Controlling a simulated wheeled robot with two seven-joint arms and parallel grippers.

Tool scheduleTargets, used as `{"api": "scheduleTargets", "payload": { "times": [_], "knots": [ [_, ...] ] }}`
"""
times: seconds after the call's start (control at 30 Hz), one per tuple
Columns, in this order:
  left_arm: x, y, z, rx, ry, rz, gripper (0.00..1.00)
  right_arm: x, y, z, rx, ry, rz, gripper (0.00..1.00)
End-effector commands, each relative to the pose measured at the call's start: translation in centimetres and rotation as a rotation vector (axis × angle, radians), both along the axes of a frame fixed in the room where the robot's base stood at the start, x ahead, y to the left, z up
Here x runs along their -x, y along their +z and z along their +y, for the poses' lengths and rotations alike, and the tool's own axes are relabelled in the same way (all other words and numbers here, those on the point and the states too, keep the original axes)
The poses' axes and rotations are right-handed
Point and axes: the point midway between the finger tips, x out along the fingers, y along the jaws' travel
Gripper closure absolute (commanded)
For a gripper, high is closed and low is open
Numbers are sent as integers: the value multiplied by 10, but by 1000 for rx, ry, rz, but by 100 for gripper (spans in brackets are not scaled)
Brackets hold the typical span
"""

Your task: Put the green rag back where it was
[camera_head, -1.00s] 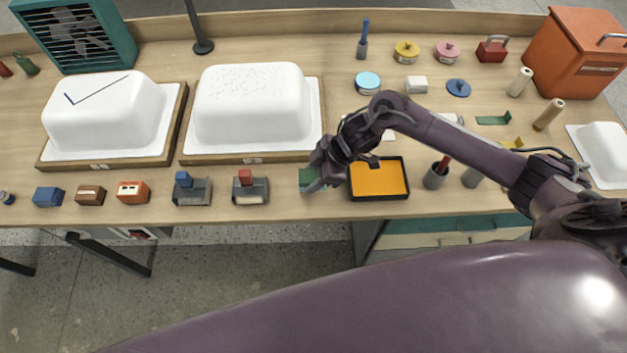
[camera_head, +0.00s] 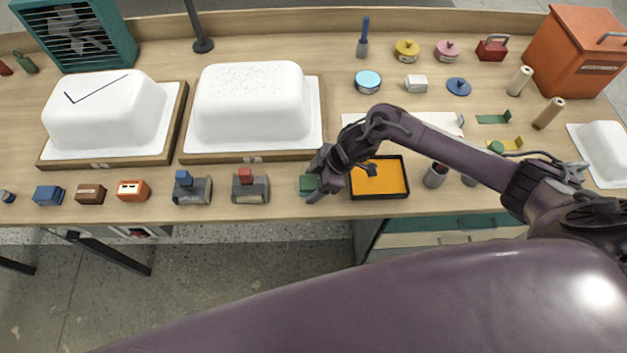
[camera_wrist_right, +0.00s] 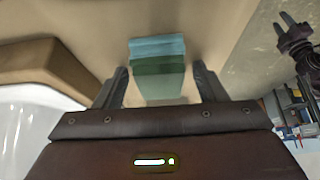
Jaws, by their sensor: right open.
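The green rag (camera_head: 307,183) is a small folded block near the front edge of the bench, left of the orange tray. In the right wrist view the green rag (camera_wrist_right: 158,67) shows a light blue band along its far side. I cannot tell whether that band is a separate cloth. My right gripper (camera_head: 314,188) is low over the rag. In the wrist view its fingers (camera_wrist_right: 160,75) are apart, one on each side of the rag, with gaps visible. My left gripper (camera_wrist_right: 285,26) seems to show small at the wrist view's upper right, over the floor; its jaw state is unclear.
The black-rimmed orange tray (camera_head: 380,197) lies right beside the gripper. A red-topped sander-like tool (camera_head: 250,187) stands to the left. A white tub shell (camera_head: 250,100) on a wooden board lies behind. A dark cup (camera_head: 435,176) stands right of the tray.

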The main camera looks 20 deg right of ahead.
Motion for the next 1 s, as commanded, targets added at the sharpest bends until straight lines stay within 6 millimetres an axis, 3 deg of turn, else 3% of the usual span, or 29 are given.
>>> {"api": "scheduleTargets", "payload": {
  "times": [0.27,0.7,1.0],
  "knots": [
    [0,0,-1,1,-2,-1,64,1,15,-8,1,0,-2,35],
    [-1,-8,-1,1,-3,-2,64,14,91,-50,2,1,-2,35],
    [-1,-10,-1,1,-3,-2,64,17,107,-58,0,0,0,35]
  ]
}}
